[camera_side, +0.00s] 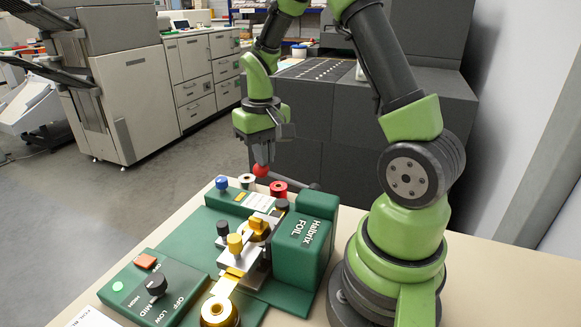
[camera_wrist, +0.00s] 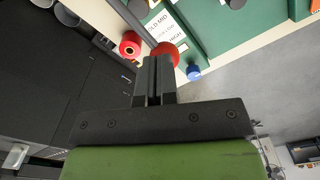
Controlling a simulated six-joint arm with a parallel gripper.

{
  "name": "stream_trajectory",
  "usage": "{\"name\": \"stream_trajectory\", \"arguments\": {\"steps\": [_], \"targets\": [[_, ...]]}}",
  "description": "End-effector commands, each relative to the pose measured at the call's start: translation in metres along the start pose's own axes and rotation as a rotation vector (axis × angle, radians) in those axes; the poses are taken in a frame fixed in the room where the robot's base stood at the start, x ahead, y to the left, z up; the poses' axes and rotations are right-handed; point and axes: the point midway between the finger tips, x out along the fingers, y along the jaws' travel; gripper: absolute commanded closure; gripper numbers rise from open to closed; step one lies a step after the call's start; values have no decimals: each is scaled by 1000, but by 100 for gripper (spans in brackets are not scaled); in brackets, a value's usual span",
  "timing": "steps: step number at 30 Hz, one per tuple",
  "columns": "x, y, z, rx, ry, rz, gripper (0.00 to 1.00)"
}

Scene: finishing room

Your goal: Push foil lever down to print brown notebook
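The foil machine (camera_side: 304,248) is green and marked "Halbrix FOIL". A red ball knob (camera_side: 261,170), which looks like the end of the foil lever, is at the machine's far side, raised above the base. My gripper (camera_side: 263,160) points down right at this knob, fingertips at or just above it. In the wrist view the fingers (camera_wrist: 153,62) are together with only a thin gap, and the red knob (camera_wrist: 167,50) shows just past their tips, not between them. Whether they touch is unclear. I cannot make out a brown notebook; a gold-brown piece (camera_side: 258,228) lies under the press head.
A red spool (camera_side: 279,190) and a blue knob (camera_side: 221,182) stand close to the lever knob. A control box (camera_side: 153,290) with a dial is at front left, a gold foil roll (camera_side: 219,312) at the front. The bench (camera_side: 480,285) is bare at right.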

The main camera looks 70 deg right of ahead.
Motion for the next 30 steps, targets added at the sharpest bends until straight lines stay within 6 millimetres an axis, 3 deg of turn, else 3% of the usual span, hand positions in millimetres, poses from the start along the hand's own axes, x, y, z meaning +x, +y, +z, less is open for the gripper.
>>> {"name": "stream_trajectory", "arguments": {"steps": [7,20,30], "targets": [[11,-1,0,0,-5,1,100],[13,-1,-1,0,-2,0,100],[29,0,1,1,-5,1,100]]}}
